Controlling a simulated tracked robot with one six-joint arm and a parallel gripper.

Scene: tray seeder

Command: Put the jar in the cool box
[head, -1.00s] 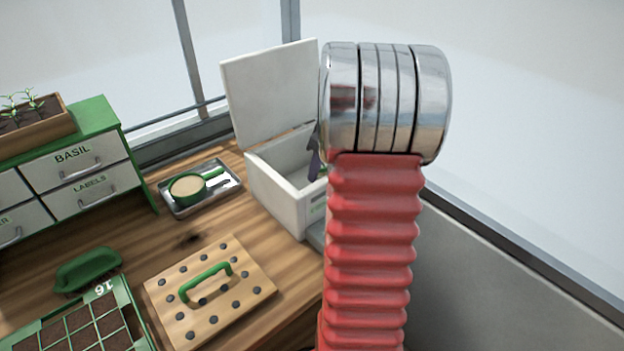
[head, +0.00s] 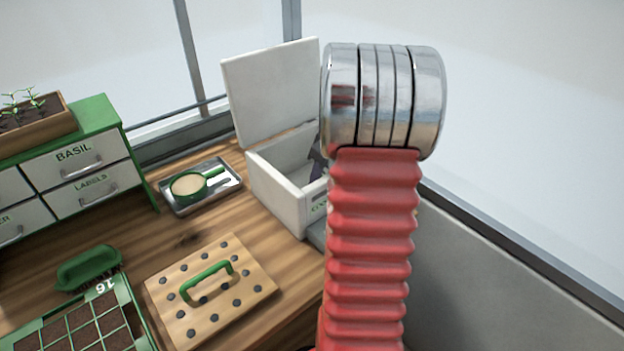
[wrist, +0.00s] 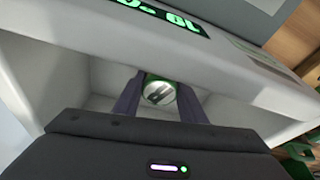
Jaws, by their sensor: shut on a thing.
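The white cool box (head: 276,193) stands on the bench with its lid (head: 272,90) raised. It fills much of the wrist view, with its front wall (wrist: 225,60) across the top. My gripper (wrist: 159,98) is shut on the jar (wrist: 160,91), whose round end shows silver and green between the two purple fingers. The jar appears within the box's opening; I cannot tell whether it touches the floor. In the head view, my arm hides the jar and most of the gripper; a purple finger (head: 317,166) shows over the box.
A metal tray (head: 227,175) with a green sieve (head: 190,186) sits left of the box. A dibber board (head: 250,308) with a green handle, a green brush (head: 88,265) and a seed tray (head: 135,318) lie nearer. Drawers (head: 78,163) stand at the left.

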